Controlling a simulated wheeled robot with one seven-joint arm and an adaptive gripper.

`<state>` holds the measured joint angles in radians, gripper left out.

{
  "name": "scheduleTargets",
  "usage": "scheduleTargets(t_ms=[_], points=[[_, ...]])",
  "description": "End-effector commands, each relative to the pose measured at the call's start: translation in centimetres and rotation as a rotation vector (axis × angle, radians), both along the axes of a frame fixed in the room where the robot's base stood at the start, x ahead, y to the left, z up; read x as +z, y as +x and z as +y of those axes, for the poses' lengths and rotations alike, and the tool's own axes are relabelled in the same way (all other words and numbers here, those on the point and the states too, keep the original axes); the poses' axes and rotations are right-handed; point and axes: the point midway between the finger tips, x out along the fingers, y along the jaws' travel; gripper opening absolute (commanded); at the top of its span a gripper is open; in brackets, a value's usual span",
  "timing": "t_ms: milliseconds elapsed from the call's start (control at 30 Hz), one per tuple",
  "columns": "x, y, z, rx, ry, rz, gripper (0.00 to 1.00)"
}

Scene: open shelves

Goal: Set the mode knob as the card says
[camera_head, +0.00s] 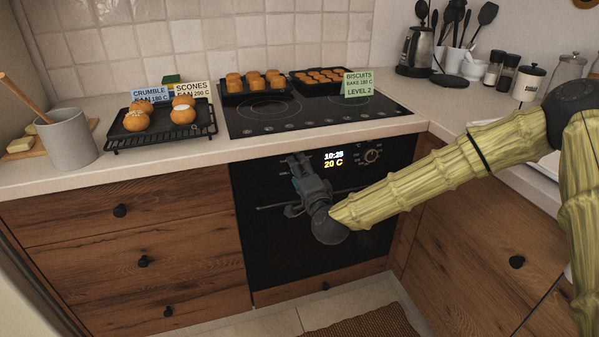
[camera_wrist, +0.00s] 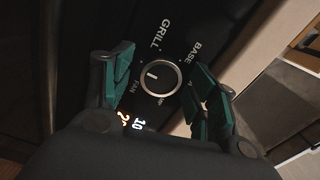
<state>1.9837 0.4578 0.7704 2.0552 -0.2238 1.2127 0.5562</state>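The mode knob (camera_wrist: 160,79), round and dark with a pale rim, shows in the wrist view with GRILL, BASE and FAN printed around it and one partly hidden label below. Its short white mark is on the left side, near FAN; the exact setting is hard to tell. My gripper (camera_wrist: 163,84) is open, its green-padded fingers on either side of the knob with gaps. In the head view my gripper (camera_head: 298,163) covers the oven panel's left part, hiding this knob. Cards read CRUMBLE FAN 180 C (camera_head: 150,93), SCONES FAN 200 C (camera_head: 192,90) and BISCUITS BAKE 180 C LEVEL 2 (camera_head: 358,83).
The oven display (camera_head: 333,159) reads 10:25 and 20 C. A second knob (camera_head: 372,155) is to its right. The oven handle (camera_head: 270,206) runs below the panel. A rack (camera_head: 160,143) of buns and two baking trays stand above on the counter and hob (camera_head: 310,124).

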Motion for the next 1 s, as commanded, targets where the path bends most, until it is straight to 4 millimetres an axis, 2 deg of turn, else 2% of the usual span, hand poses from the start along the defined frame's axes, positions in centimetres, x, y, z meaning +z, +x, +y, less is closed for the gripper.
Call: scheduleTargets(t_ms=[267, 433, 800, 1000], points=[[0.1, -0.1, 0.1, 0.001, 0.0, -0.001, 0.6], [0.1, -1.1, -0.3, 0.001, 0.0, 0.0, 0.6], [0.1, -7.4, -2.3, 0.002, 0.001, 0.001, 0.6], [0.0, -10.0, -3.2, 0.001, 0.0, 0.0, 0.6]])
